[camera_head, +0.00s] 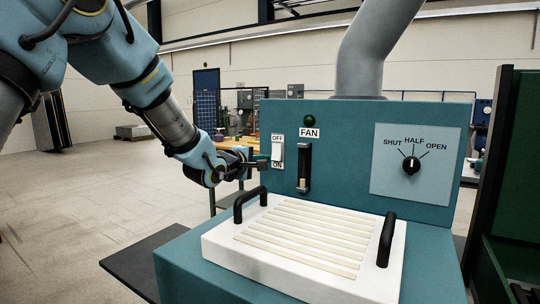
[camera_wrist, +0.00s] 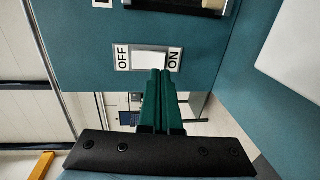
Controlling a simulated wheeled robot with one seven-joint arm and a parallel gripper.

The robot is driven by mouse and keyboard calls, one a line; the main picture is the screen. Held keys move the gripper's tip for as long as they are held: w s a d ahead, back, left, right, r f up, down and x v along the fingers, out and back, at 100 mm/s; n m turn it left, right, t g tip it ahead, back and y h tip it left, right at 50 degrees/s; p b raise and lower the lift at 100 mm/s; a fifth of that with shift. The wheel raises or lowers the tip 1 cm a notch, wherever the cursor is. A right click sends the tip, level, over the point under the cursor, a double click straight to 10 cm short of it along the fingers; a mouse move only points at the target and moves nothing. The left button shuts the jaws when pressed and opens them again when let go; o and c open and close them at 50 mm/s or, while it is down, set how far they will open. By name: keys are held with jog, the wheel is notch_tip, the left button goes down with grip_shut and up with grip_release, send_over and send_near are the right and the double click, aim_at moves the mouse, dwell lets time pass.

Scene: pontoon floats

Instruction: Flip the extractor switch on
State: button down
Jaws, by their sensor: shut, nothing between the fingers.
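The white extractor switch (camera_head: 277,153) is on the left of the teal panel (camera_head: 340,120), with OFF above and ON below. It also shows in the wrist view (camera_wrist: 146,60), turned sideways, OFF at left and ON at right. My gripper (camera_head: 262,163) is beside the switch at the height of its lower half. In the wrist view, my gripper's green fingers (camera_wrist: 160,74) are together and empty, their tips over the ON end of the switch. I cannot tell whether they touch it, nor which way the rocker is tipped.
A dark green lamp (camera_head: 309,119) sits above the FAN label. A black slider slot (camera_head: 303,168) is right of the switch. A dial (camera_head: 411,165) marked SHUT, HALF, OPEN is farther right. A white slatted tray (camera_head: 222,243) with black handles stands in front of the panel.

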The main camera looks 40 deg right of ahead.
aim_at(275, 158)
jog(key=shift+p+x, duration=0.55)
jog(key=shift+x, duration=1.3)
jog(key=shift+d+f+h+b, duration=0.3)
jog(key=shift+f+b, duration=0.15)
jog(key=shift+b, duration=0.65)
jog(key=shift+r+p, duration=0.35)
jog(key=shift+r, duration=0.05)
jog(key=shift+a+f, duration=0.1)
